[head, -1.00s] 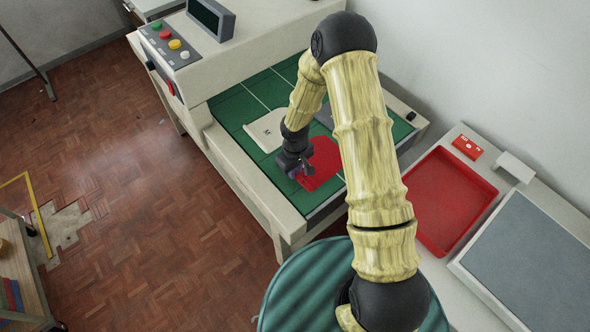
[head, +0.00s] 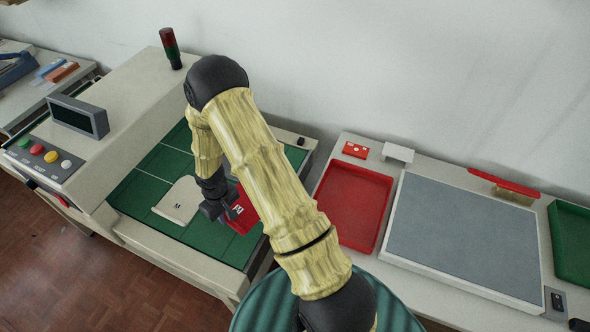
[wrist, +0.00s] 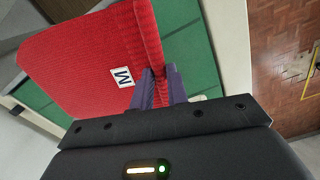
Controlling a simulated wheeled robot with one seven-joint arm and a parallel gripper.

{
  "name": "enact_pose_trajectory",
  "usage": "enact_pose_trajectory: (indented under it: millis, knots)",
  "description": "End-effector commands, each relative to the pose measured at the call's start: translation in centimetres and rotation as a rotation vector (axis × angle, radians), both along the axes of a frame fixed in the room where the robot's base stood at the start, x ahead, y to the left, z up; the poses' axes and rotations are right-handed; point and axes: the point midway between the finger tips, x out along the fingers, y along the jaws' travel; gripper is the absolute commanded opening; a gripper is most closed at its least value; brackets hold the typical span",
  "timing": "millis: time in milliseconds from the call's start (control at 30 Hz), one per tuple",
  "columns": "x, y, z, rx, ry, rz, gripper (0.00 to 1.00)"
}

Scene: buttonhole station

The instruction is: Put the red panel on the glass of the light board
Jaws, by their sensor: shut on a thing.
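My gripper (head: 222,208) is shut on the edge of the red panel (head: 246,212), over the green-topped station. In the wrist view the dark fingers (wrist: 158,86) pinch one edge of the red panel (wrist: 85,60), which carries a white label marked M. In the head view my arm hides part of the panel, and its exact height over the green surface cannot be told. The light board (head: 375,253) lies to the right on the white counter, a pale frame around a grey, bare glass (head: 460,235).
A cream panel marked M (head: 178,201) lies on the green surface (head: 140,188), left of my gripper. A red tray (head: 385,205) stands between station and light board. A red bar-shaped thing (head: 503,183) stands behind the glass; a green tray (head: 572,245) is at far right.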

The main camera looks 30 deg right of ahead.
Motion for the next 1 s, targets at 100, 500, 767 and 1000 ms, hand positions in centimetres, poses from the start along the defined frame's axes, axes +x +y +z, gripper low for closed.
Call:
enact_pose_trajectory:
  millis: [100,500,767,1000]
  knots:
    - [0.0,-2.2,3.9,-0.002,0.0,-0.127,0.01]
    - [-0.1,-5.6,6.9,-0.004,-0.006,-0.34,0.01]
    - [-0.1,-5.5,6.8,-0.004,-0.006,-0.338,0.01]
    - [-0.1,-5.6,6.8,-0.004,-0.005,-0.339,0.01]
